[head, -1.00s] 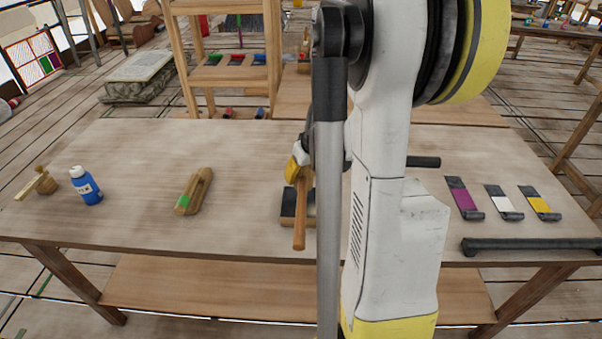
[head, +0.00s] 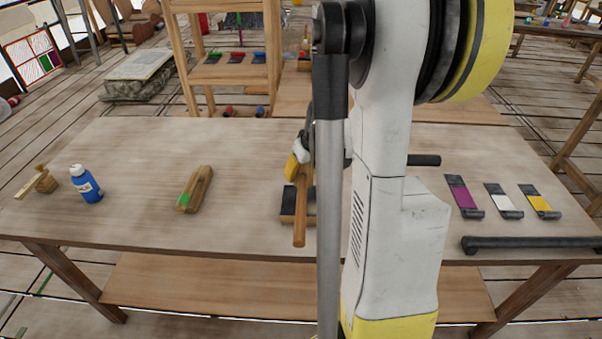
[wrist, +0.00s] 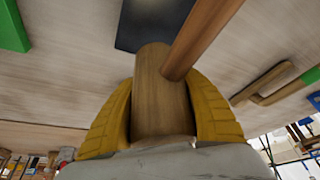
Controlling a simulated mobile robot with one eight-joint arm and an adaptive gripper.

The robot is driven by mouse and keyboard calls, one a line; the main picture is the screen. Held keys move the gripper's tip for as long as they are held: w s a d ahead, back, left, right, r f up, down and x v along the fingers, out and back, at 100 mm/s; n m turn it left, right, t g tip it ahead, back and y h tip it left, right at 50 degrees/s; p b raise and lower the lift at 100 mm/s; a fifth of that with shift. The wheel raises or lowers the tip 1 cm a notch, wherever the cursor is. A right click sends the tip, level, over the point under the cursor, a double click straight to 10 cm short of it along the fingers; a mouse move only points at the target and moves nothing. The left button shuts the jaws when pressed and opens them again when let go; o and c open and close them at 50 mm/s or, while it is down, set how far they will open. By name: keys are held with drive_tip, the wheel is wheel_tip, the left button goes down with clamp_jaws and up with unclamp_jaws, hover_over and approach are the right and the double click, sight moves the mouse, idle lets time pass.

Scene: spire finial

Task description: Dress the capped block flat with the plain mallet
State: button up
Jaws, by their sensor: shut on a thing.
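My gripper (wrist: 162,110) is shut on a plain wooden mallet (wrist: 158,88), its yellow fingers on either side of the round head. The mallet's handle (wrist: 205,35) slants up and right in the wrist view. In the head view the gripper (head: 296,165) is over the bench, partly behind my arm, with the handle (head: 300,225) pointing to the front edge. The capped block (head: 289,200), dark on top with wood beside it, lies beneath the handle and is partly hidden. Its dark face (wrist: 150,22) shows just beyond the mallet head; I cannot tell whether they touch.
On the bench (head: 130,155) are a green-marked wooden tool (head: 194,190), a blue bottle (head: 86,185) and a small wooden tool (head: 42,183) at left. Purple (head: 463,198), white (head: 503,201) and yellow (head: 539,203) pieces and a black bar (head: 530,245) lie at right.

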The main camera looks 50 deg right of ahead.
wheel_tip(320, 180, up, 2)
drive_tip(key=shift+p, duration=0.45)
drive_tip(key=shift+f, duration=0.1)
drive_tip(key=shift+f, duration=0.1)
wheel_tip(320, 180, down, 5)
drive_tip(key=b, duration=0.4)
drive_tip(key=shift+r, duration=0.45)
drive_tip(key=shift+r, duration=0.15)
wheel_tip(320, 180, up, 4)
drive_tip(key=p, duration=0.3)
drive_tip(key=shift+p, duration=0.3)
